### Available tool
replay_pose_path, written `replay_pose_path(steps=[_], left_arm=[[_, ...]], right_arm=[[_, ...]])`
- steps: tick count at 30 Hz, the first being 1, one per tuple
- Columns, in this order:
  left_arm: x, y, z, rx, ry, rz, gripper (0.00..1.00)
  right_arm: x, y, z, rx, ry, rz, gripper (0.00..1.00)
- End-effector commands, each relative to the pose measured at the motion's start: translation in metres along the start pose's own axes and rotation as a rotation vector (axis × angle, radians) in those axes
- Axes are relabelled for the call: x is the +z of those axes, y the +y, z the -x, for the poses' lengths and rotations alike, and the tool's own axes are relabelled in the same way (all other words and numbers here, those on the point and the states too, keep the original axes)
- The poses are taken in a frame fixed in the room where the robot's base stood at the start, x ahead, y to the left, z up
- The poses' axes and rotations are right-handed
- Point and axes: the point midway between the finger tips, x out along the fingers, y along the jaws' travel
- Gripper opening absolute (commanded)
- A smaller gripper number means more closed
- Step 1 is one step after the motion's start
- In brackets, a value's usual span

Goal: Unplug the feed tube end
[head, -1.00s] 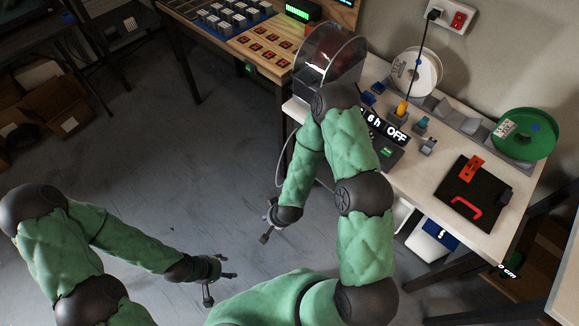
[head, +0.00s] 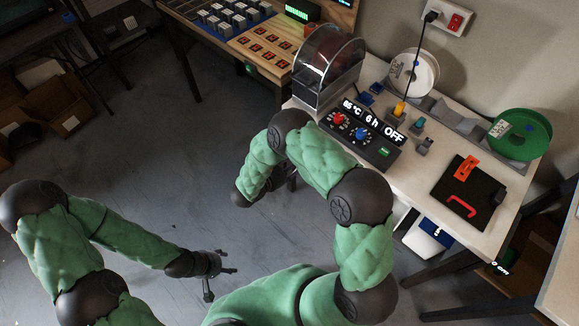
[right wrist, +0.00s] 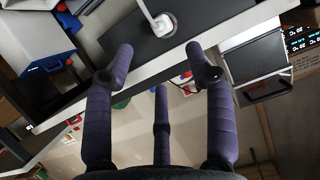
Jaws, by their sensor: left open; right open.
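The dryer box with the clear curved cover (head: 328,62) stands at the back left of the bench. I cannot make out the feed tube in the head view now. In the right wrist view, a white stalk with a round base (right wrist: 163,23) meets a dark surface; I cannot tell whether it is the tube end. My right gripper (right wrist: 160,62) is open, fingers spread and empty, below that stalk in the picture. In the head view my right forearm points down-left beside the bench, its gripper not clear. My left gripper (head: 221,283) is open and empty over the floor.
A control panel (head: 357,137) with red and blue knobs sits before the dryer. A white spool (head: 416,72), a green spool (head: 520,134) and a black plate (head: 468,195) are on the bench (head: 408,178).

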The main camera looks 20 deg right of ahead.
Motion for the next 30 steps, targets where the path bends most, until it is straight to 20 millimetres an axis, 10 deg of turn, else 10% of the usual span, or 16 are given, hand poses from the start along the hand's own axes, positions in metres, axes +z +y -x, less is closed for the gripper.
replay_pose_path(steps=[15,30], left_arm=[[-0.001,-0.010,-0.028,0.000,0.000,0.000,0.59],[-0.001,-0.011,-0.032,0.000,0.000,0.000,0.59]], right_arm=[[0.003,0.000,-0.081,0.001,-0.002,-0.002,0.55],[0.001,-0.001,-0.099,-0.003,-0.002,-0.001,0.55]])
